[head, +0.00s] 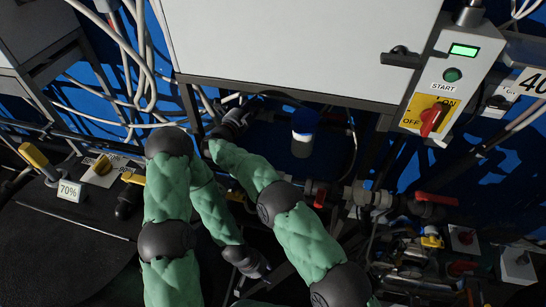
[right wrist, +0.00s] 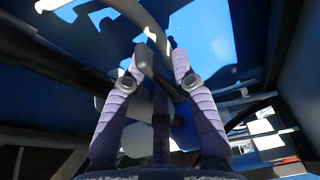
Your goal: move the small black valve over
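My right gripper (head: 234,122) reaches under the white cabinet in the head view, among dark pipes. In the right wrist view its two fingers (right wrist: 159,55) stand apart. A small dark grey lever (right wrist: 147,62), apparently the black valve's handle, lies between them and slants down right behind the right finger. The left finger is close to it; I cannot tell whether either finger touches. The valve's body is not clear in shadow. My left gripper (head: 256,268) hangs low in the head view, pointing down right, away from the right one; its fingers are too dark to read.
The white cabinet (head: 290,45) overhangs the right gripper. Red-handled valves (head: 320,195) (head: 436,199) line the pipe below. A red switch (head: 432,120) is at the right, a yellow-handled valve (head: 38,160) at the left.

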